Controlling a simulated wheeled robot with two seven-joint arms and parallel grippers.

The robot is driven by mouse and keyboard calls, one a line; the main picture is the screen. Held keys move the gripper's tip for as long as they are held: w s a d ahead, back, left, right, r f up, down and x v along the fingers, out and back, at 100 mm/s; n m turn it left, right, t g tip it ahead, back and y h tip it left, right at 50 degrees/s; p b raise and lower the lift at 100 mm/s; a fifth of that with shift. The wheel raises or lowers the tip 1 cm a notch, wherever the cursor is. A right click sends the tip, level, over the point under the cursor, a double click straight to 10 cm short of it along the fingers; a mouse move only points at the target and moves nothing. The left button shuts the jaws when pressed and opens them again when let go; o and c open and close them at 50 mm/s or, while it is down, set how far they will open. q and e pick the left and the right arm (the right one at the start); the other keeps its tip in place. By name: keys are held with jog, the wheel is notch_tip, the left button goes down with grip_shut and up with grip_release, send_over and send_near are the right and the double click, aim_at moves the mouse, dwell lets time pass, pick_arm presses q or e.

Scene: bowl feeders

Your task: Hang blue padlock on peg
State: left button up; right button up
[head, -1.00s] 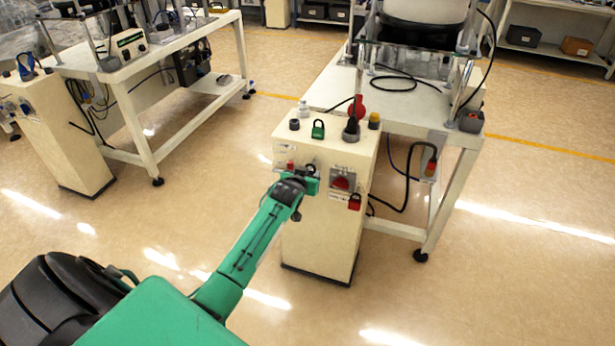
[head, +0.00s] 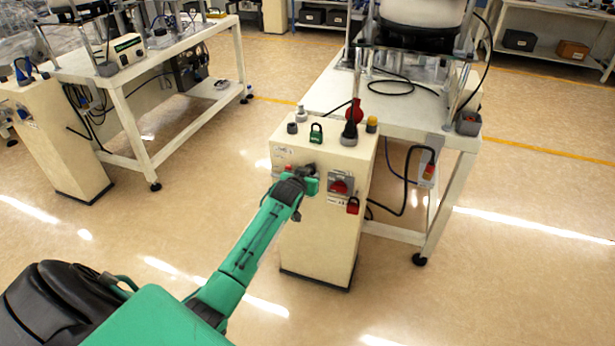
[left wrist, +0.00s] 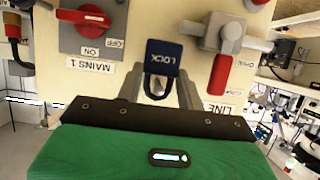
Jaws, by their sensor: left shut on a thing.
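The blue padlock (left wrist: 162,57) shows in the left wrist view, lettering upside down, between my left gripper's fingers. My left gripper (left wrist: 167,94) is shut on it near the shackle. In the head view my left gripper (head: 308,172) is close to the front of the cream cabinet (head: 315,240), left of a red rotary switch (head: 339,187), and hides the padlock. I cannot make out the peg or whether the padlock touches anything. My right gripper is not in view.
A red-handled valve (left wrist: 222,72) is beside the padlock in the wrist view. A red padlock (head: 352,206) hangs below the switch. A green padlock (head: 316,133) and several knobs stand on the cabinet top. A white bench (head: 420,110) adjoins it.

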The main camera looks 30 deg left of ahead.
pick_arm(q)
jog(key=shift+f, duration=0.3)
dwell(0.7)
jog(key=o, duration=1.4)
